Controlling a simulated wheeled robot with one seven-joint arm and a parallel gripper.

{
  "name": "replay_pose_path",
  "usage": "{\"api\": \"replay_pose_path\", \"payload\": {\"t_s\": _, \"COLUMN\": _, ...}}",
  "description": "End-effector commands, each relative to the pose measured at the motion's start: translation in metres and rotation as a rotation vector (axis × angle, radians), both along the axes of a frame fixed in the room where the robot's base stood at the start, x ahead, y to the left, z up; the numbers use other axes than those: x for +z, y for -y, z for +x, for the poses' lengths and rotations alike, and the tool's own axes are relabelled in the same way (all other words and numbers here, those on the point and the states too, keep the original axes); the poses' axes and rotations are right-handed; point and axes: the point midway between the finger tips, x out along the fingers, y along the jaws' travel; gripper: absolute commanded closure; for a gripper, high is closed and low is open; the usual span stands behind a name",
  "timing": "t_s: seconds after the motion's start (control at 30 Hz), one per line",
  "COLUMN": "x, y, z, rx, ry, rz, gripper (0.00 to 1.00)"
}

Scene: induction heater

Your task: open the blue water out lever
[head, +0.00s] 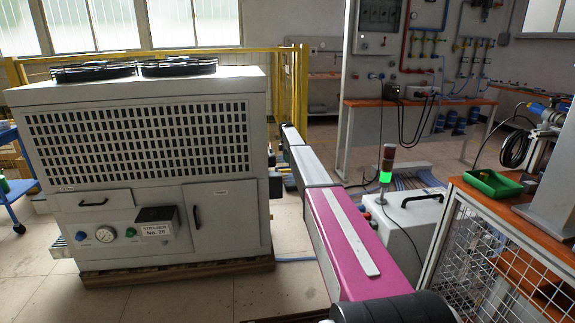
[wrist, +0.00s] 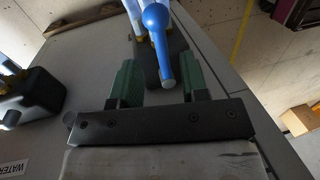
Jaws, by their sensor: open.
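In the wrist view, a blue lever (wrist: 157,42) with a rounded knob and a narrow stem lies over a black valve body on a grey panel. My gripper (wrist: 162,80) is open, with one green finger pad on each side of the lever's lower end. Contact is not visible. In the head view, my arm reaches to the right side of the large grey chiller cabinet (head: 228,225); the lever and my fingers cannot be made out there.
A second black valve (wrist: 30,98) stands left of my gripper, near a partly cut-off "WATER" label (wrist: 14,169). In the head view, a wire-mesh bench with a green tray (head: 492,183) and a grey case (head: 410,228) stand right of my arm.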

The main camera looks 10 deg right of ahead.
Motion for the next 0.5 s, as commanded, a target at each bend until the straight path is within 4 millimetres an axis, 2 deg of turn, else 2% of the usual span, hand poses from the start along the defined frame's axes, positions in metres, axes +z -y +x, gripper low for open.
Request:
{"api": "replay_pose_path", "payload": {"t_s": 0.3, "x": 0.057, "y": 0.0, "z": 0.013, "rx": 0.001, "ry": 0.001, "rz": 0.0, "gripper": 0.59}}
{"api": "replay_pose_path", "payload": {"t_s": 0.5, "x": 0.072, "y": 0.0, "z": 0.015, "rx": 0.001, "ry": 0.0, "rz": 0.0, "gripper": 0.59}}
